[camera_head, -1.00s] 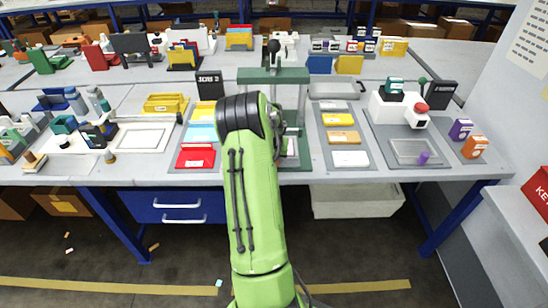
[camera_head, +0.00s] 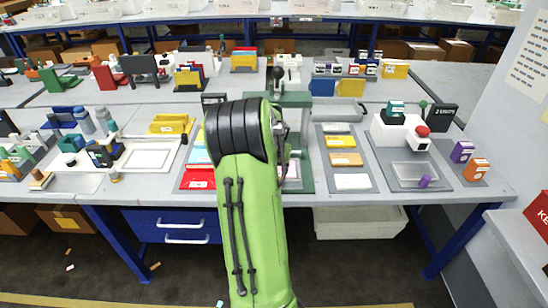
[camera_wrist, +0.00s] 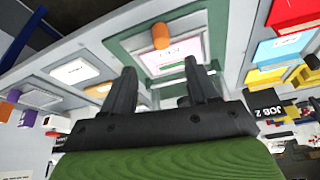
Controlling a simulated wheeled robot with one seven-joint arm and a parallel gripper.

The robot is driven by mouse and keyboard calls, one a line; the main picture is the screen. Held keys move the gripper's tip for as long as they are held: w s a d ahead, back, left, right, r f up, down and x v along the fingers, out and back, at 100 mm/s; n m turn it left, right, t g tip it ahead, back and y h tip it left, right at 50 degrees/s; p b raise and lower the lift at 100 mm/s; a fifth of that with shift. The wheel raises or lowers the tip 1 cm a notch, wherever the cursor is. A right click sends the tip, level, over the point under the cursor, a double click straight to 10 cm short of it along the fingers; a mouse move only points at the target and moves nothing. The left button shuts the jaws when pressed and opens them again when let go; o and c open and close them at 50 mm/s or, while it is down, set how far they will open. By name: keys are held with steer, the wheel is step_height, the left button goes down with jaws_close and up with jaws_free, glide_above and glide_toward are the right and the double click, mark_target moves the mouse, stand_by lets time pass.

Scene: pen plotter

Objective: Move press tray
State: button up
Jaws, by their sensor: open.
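The green press (camera_head: 296,99) stands mid-table in the head view, mostly hidden behind my green arm. It has a lever with a black knob. The press tray (camera_wrist: 193,48), bearing a pale pink-white card, shows in the wrist view inside the green press frame (camera_wrist: 119,45). An orange-brown knob (camera_wrist: 161,36) stands at the tray's edge. My gripper (camera_wrist: 161,78) is open, its two black fingers apart and pointing towards the tray. In the head view my arm hides the gripper.
Right of the press, a grey board (camera_head: 326,180) holds yellow, orange and white cards. Red, blue and yellow trays stand left of it. Further right is a white device (camera_head: 398,133) with a red button. A black "JOB 2" sign (camera_wrist: 265,104) shows in the wrist view.

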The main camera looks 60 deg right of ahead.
steer(key=v, duration=0.4)
steer(key=shift+a+r, duration=0.15)
steer(key=shift+r, duration=0.05)
stand_by(0.3)
steer(key=w+a+r+n+t+y+p, duration=0.15)
steer(key=a+r, duration=0.25)
steer(key=a, duration=0.5)
steer(key=w+a+r+n+t+b, duration=0.1)
steer(key=w+a+r+n, duration=0.25)
steer(key=a, duration=0.55)
steer(key=w+a+r+n+t+y+p, duration=0.15)
steer(key=a+r, duration=0.25)
steer(key=a, duration=0.4)
steer(key=s+a+n+y, duration=0.1)
steer(key=s+a+n, duration=0.7)
steer(key=a, duration=0.8)
steer(key=s+r, duration=0.1)
steer(key=s, duration=0.2)
steer(key=shift+s, duration=0.1)
